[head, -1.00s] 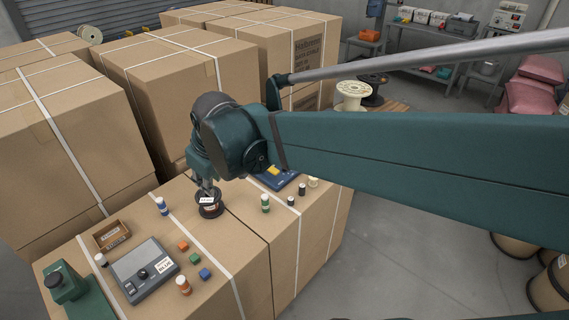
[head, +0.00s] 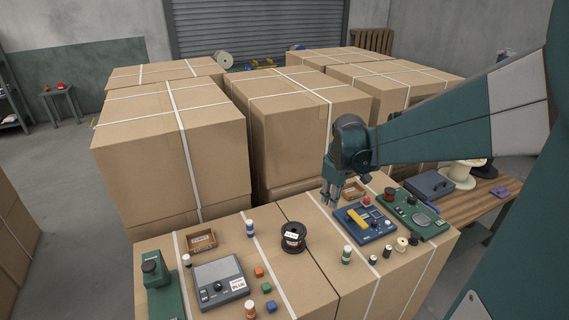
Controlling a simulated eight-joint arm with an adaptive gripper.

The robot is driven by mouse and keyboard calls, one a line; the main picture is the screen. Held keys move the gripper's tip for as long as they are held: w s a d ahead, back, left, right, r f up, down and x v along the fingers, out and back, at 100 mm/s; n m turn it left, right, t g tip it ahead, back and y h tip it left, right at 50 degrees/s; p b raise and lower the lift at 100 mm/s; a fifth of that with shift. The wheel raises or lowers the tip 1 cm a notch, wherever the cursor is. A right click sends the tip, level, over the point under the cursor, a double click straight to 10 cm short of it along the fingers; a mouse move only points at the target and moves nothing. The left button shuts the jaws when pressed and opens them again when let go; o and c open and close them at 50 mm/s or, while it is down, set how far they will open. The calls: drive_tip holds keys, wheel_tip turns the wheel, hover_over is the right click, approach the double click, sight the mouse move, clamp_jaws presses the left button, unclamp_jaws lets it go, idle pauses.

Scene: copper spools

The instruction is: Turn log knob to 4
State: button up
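My gripper (head: 331,203) hangs above the cardboard box top, just left of a blue panel (head: 350,228). Its two fingers point down, look apart and hold nothing visible. The blue panel carries a yellow block. A grey device (head: 235,287) with a black knob (head: 218,287) and a white label stands at the left front. A green panel (head: 432,231) with a round grey dial is at the right. I cannot read which panel bears the log knob or its number marks.
A small brown tray (head: 353,190) is behind the blue panel. Tall strapped cartons (head: 175,150) stand behind. Bottles and a small spool (head: 401,244) line the front right.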

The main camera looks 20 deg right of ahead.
drive_tip(key=w+d+f+n+g+p, duration=0.15)
drive_tip(key=d+f, duration=0.45)
drive_tip(key=d, duration=0.7)
drive_tip(key=n+g+p, duration=0.1)
drive_tip(key=n+p, duration=0.1)
approach(375, 222)
drive_tip(key=shift+w+d+f+y, duration=0.2)
drive_tip(key=shift+f+y, duration=0.05)
drive_tip(key=shift+y, duration=0.15)
drive_tip(key=shift+d+f, duration=0.15)
drive_tip(key=shift+f, duration=0.1)
drive_tip(key=shift+d+f+b, duration=0.1)
drive_tip(key=shift+f+b, duration=0.2)
drive_tip(key=shift+f, duration=3.55)
drive_tip(key=c, duration=0.6)
